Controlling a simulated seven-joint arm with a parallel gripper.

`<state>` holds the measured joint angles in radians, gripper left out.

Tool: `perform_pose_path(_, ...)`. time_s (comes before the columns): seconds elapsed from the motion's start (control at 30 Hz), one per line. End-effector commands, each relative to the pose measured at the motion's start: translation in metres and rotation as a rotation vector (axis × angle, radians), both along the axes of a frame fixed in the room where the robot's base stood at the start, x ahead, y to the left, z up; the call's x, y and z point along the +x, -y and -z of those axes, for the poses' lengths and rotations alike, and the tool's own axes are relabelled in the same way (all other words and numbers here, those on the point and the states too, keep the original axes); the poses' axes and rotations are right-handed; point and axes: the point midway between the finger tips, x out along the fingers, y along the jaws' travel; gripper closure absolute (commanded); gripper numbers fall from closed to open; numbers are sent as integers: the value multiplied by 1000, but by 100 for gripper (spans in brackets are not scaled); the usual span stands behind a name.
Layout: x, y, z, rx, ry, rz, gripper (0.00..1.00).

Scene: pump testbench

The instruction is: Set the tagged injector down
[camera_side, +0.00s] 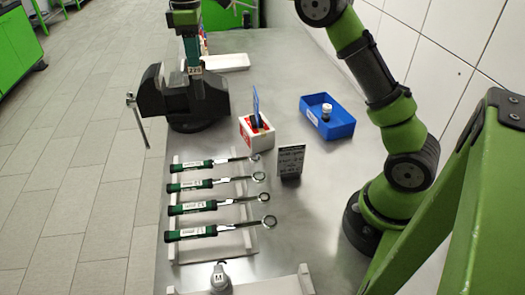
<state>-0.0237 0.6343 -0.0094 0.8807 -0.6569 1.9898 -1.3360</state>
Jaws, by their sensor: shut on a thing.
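My gripper (188,34) hangs at the top left of the side view, above the dark bench vise (188,98). It is shut on a narrow upright part that I take for the tagged injector (194,70), with a small pale tag reading about 225. The injector's lower end is at the vise jaws. I cannot tell whether it touches them or stands between them. The fingertips are small and partly merged with the dark parts around them.
Several green-handled wrenches (195,207) lie on a white rack at the front. A white-and-red box (257,138), a blue bin (340,128) with a small part inside and a black sign (290,160) stand right of the vise. A white tray (226,62) lies behind it.

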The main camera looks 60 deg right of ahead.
Motion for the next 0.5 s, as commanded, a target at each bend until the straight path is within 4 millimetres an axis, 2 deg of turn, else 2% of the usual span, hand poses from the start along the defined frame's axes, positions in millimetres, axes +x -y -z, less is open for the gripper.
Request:
perform_pose_path(0.2, 20, -31, 13, 12, 3, -90, 100)
perform_pose_path(0.5, 19, -29, 47, 11, 0, -89, 100)
